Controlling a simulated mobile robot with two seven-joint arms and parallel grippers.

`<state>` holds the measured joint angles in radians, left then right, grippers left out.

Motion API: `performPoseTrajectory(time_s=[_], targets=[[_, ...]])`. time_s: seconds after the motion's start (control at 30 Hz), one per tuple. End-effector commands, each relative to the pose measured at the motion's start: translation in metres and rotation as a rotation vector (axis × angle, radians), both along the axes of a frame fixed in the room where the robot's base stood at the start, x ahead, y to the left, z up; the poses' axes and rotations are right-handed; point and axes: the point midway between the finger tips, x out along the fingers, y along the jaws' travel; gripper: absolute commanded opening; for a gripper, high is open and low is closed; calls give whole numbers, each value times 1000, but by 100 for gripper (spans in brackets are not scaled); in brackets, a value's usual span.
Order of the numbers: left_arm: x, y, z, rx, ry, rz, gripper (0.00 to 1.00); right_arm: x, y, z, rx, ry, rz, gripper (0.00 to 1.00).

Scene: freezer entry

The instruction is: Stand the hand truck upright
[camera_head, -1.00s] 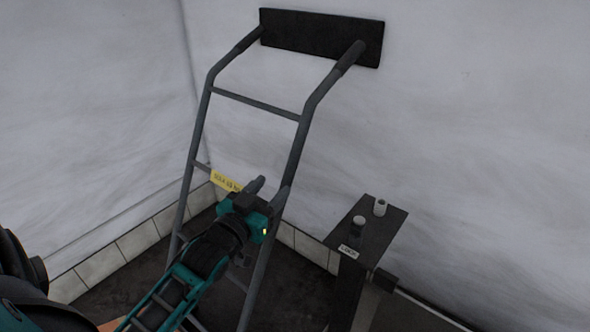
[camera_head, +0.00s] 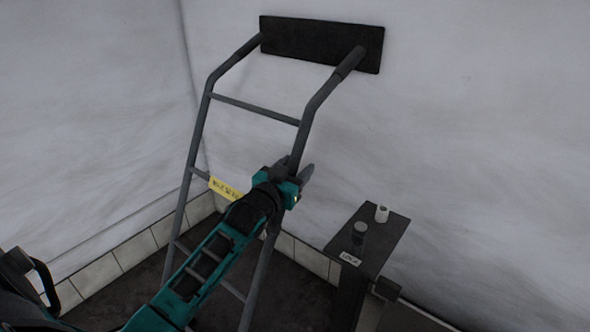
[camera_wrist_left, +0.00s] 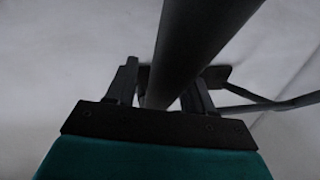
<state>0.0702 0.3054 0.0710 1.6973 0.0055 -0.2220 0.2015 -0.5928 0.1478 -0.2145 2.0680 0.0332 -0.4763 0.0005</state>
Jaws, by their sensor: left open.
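The hand truck (camera_head: 251,109), a grey tubular frame with dark grips, leans back with its handles against a black pad on the wall in the head view. A yellow label (camera_head: 226,188) hangs on its crossbar. My left gripper (camera_head: 298,171) is at the truck's right rail, about mid-height. In the left wrist view the rail (camera_wrist_left: 190,50) runs between the two open fingers (camera_wrist_left: 160,88); I cannot tell whether they touch it. The lower end of the truck is partly hidden by my left arm. My right gripper is not in view.
The black pad (camera_head: 315,42) is fixed on the white wall. Pale tiles (camera_head: 135,250) line the wall base.

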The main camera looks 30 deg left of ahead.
Motion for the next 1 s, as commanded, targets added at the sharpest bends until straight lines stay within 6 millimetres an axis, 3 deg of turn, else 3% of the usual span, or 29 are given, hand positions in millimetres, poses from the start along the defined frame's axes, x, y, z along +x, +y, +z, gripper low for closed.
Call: performPoseTrajectory(time_s=[0.1, 0.67, 1.0], targets=[[0, 0, 0, 0, 0, 0, 53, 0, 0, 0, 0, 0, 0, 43], [0, 0, 0, 0, 0, 0, 0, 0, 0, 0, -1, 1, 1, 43], [-1, 0, 0, 0, -1, 0, 0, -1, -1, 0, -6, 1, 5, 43]])
